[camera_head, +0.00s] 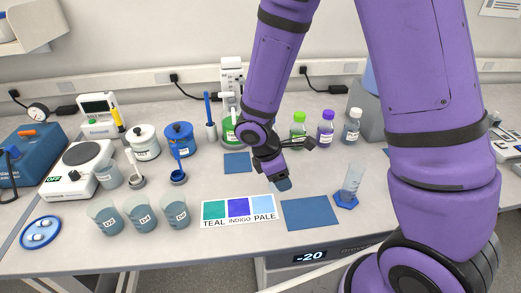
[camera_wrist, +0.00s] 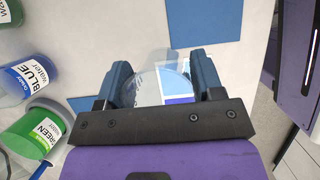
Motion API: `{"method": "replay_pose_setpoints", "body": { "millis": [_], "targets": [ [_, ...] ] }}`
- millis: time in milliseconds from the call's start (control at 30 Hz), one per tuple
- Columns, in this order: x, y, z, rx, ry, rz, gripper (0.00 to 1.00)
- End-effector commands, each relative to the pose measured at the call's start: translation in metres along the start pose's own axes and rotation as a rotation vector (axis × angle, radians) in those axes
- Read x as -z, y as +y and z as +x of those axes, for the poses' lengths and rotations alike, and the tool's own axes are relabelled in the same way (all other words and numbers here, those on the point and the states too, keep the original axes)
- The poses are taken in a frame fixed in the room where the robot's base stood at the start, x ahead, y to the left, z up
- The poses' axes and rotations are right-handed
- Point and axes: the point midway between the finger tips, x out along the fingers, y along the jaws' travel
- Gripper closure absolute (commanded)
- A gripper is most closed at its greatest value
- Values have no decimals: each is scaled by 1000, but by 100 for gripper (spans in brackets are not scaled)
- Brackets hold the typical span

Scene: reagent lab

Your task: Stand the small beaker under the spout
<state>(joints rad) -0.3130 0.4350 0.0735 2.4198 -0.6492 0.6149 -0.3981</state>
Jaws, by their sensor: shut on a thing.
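My gripper (camera_head: 283,184) is above the bench, behind the colour card and the large blue mat. In the wrist view my gripper (camera_wrist: 160,85) is shut on a clear glass beaker (camera_wrist: 152,88), its round rim between the two blue fingers. The beaker is hard to make out in the head view. A white dispenser (camera_head: 232,76) with a green bottle at its foot (camera_head: 230,133) stands at the back, left of my arm. A small blue mat (camera_head: 238,163) lies in front of it, with nothing seen standing on it. The spout itself is too small to tell clearly.
Capped bottles (camera_head: 325,128) stand behind my gripper. The colour card (camera_head: 238,222), large blue mat (camera_head: 310,213) and a cylinder on a blue foot (camera_head: 351,185) are nearby. Labelled beakers (camera_head: 140,214) stand front left. A blue pot (camera_head: 179,140) stands left of the small mat.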

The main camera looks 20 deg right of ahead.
Motion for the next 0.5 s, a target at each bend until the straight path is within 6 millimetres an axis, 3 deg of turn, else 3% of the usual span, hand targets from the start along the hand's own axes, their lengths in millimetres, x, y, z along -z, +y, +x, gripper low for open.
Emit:
{"method": "replay_pose_setpoints", "body": {
  "millis": [300, 500],
  "targets": [
    [8, 75, 5, 1, 0, 5, 61],
    [13, 112, 7, 2, 0, 4, 61]
  ]
}}
